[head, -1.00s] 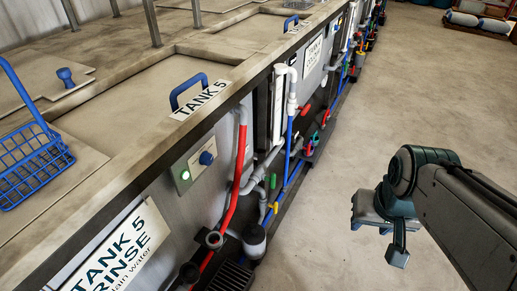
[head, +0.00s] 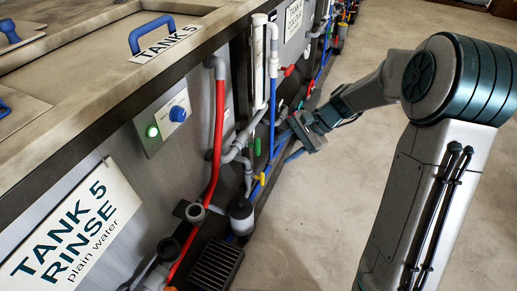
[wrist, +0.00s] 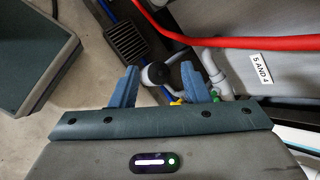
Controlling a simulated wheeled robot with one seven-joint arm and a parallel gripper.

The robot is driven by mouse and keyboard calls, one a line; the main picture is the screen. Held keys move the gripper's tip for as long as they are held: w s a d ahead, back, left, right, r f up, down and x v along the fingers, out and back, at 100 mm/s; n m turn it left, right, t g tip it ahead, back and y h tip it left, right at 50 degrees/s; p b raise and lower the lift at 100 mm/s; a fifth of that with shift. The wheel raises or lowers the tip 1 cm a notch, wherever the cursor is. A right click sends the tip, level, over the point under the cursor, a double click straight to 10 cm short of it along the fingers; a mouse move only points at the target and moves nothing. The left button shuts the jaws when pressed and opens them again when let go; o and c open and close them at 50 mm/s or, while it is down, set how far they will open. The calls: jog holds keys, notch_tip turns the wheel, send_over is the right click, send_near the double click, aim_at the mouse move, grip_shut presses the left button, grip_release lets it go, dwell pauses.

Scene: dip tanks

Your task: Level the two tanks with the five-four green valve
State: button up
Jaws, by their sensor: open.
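A green valve handle (head: 257,147) stands upright on the grey pipework at the foot of tank 5 in the head view. My gripper (head: 287,138) is just right of it, open and empty, apart from the handle as far as I can tell. In the wrist view my gripper (wrist: 160,68) has its two blue fingers spread. A white label reading "5 AND 4" (wrist: 261,69) is to their right. Tank 5 (head: 100,75) has a lid with a blue handle. The water levels are not visible.
A yellow handle (head: 260,179) sits low near the green one. More pipes and valves run along the row. The floor (head: 300,240) to the right is clear.

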jog(key=w+a+f+m+t+y+b, duration=0.1)
jog(key=w+f+m+y+b, duration=0.4)
jog(key=w+f, duration=0.6)
jog(key=m+t+y+b, duration=0.4)
jog(key=m+t+b, duration=0.15)
jog(key=m, duration=0.25)
send_near(260, 145)
jog(key=shift+t, duration=0.25)
jog(key=b+x, duration=0.2)
jog(key=x, duration=0.9)
jog(key=shift+s+f+b, duration=0.1)
jog(key=shift+s+b, duration=0.05)
jog(key=shift+b, duration=0.15)
grip_shut()
